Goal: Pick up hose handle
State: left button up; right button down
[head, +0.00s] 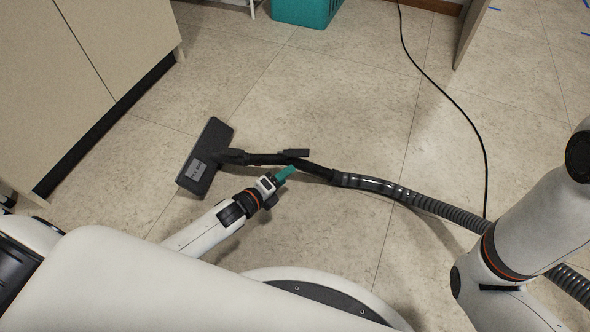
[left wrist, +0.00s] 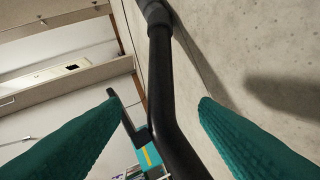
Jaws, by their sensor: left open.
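The hose handle (head: 320,171) is a black bent tube lying over the floor in the head view, with a short dark prong near its bend. It joins the ribbed grey hose (head: 430,204) on the right and a flat dark floor head (head: 215,140) on the left. My left gripper (head: 286,173) has teal fingers and is just on the near side of the handle. In the left wrist view the fingers are apart, with the black tube (left wrist: 161,75) showing between them; contact cannot be told. My right arm shows at the right, but its gripper is out of view.
A beige cabinet (head: 85,70) stands at the left. A teal bin (head: 305,10) is at the top. A thin black cable (head: 462,115) curves over the floor to the hose.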

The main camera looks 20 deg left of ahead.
aim_at(297, 167)
pick_arm(q)
jog(key=b+x, duration=0.1)
jog(key=x, duration=0.2)
jog(key=shift+w+d+f+b, duration=0.1)
jog(key=shift+w+f+b, duration=0.1)
jog(key=shift+b, duration=0.1)
jog(key=b+x, duration=0.4)
jog(key=x, duration=0.1)
jog(key=shift+w+d+f, duration=0.1)
jog(key=shift+w+f, duration=0.05)
jog(key=shift+w+d, duration=0.1)
jog(key=shift+w, duration=0.25)
jog(key=c, duration=1.2)
